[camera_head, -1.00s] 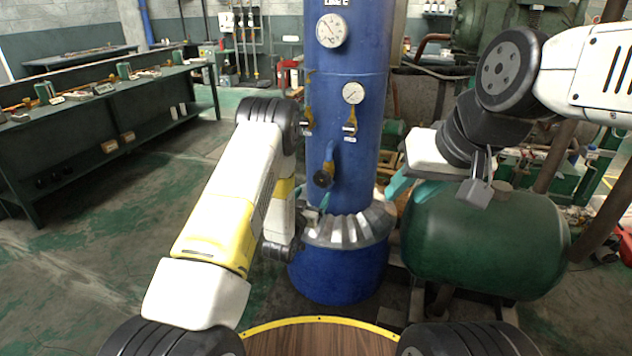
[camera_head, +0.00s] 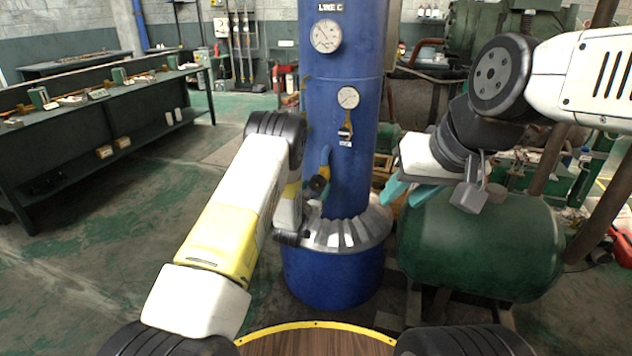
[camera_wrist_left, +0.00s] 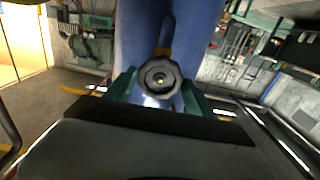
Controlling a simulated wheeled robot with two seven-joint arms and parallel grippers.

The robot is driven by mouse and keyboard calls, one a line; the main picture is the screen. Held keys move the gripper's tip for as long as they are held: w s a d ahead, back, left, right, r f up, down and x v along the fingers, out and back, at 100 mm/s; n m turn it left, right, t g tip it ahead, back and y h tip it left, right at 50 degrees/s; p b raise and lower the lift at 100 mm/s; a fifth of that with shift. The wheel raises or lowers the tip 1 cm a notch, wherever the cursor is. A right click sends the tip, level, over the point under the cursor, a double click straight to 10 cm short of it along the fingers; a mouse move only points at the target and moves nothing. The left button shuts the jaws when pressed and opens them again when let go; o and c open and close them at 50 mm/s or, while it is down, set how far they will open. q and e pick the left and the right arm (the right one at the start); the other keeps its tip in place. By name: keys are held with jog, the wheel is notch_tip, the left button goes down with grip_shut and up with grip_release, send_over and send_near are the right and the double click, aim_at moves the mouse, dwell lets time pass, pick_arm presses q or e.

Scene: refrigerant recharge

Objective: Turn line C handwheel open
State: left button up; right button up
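The blue column (camera_head: 345,90) carries a "LINE C" label (camera_head: 330,7) at its top. Its dark round handwheel (camera_head: 318,183) sits low on the front, on a yellow-and-blue valve; the handwheel also shows in the left wrist view (camera_wrist_left: 160,78). My left gripper (camera_wrist_left: 160,88) is open, with one teal finger on each side of the handwheel as seen from the wrist. I cannot tell whether the fingers touch it. In the head view my left arm partly hides these fingers. My right gripper (camera_head: 408,195) is open and empty, right of the column above the green tank.
Two gauges, an upper one (camera_head: 326,36) and a lower one (camera_head: 348,97), face forward on the column. A small yellow valve (camera_head: 346,128) is below the lower gauge. A grey ribbed collar (camera_head: 345,232) rings the column's base. The green tank (camera_head: 480,245) stands at right, a workbench (camera_head: 95,130) at left.

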pick_arm(q)
jog(key=shift+c, duration=1.2)
jog(key=shift+a+n, duration=0.2)
jog(key=shift+n, duration=0.9)
jog(key=n, duration=0.2)
jog(key=shift+d+n, duration=0.2)
jog(key=shift+n, duration=0.1)
jog(key=n, duration=0.3)
jog(key=shift+a, duration=0.15)
jog(key=shift+n, duration=0.9)
jog(key=n, duration=0.3)
jog(key=shift+f+n, duration=0.1)
jog(key=shift+n, duration=0.7)
